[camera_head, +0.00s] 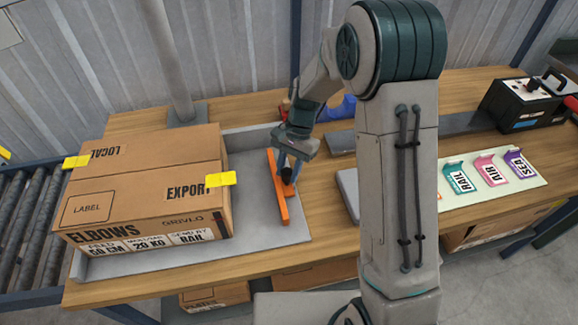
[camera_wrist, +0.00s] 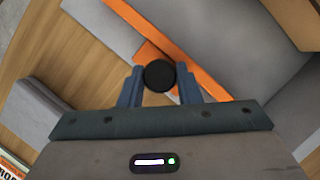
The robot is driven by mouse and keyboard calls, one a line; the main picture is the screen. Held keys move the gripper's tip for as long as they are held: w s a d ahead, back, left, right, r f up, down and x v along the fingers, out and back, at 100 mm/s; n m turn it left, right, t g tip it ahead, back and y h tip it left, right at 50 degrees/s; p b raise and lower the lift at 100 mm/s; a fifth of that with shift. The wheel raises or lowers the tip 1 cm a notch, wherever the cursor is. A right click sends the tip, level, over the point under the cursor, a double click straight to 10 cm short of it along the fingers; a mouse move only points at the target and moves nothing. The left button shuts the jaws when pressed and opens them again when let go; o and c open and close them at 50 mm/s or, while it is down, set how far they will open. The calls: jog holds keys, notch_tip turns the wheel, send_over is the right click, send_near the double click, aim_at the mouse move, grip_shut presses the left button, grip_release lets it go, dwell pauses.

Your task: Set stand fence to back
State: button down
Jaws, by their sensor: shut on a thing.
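The orange fence (camera_head: 278,190) is a long bar on the grey stand (camera_head: 300,228), right of the cardboard box. It runs from the back of the stand toward its front edge. My gripper (camera_head: 288,177) comes down on it from above. In the wrist view my gripper (camera_wrist: 160,84) has its two fingers shut on either side of a round black knob (camera_wrist: 159,75). The orange fence (camera_wrist: 205,85) passes behind the knob. The part of the fence under my fingers is hidden.
A large cardboard box (camera_head: 145,190) with yellow tabs fills the stand's left side. A roller conveyor (camera_head: 35,230) lies at the far left. A post (camera_head: 170,60) rises behind the box. Coloured tags (camera_head: 490,170) and a black case (camera_head: 525,105) are to the right.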

jog(key=shift+d, duration=0.15)
jog(key=c, duration=1.2)
grip_release()
jog(key=shift+c, duration=0.2)
jog(key=shift+o, duration=0.9)
jog(key=shift+w+d, duration=0.1)
jog(key=shift+d, duration=0.1)
jog(key=shift+a, duration=0.1)
jog(key=shift+r, duration=0.1)
jog(key=v, duration=1.3)
jog(key=shift+w+r, duration=0.2)
jog(key=shift+r, duration=0.1)
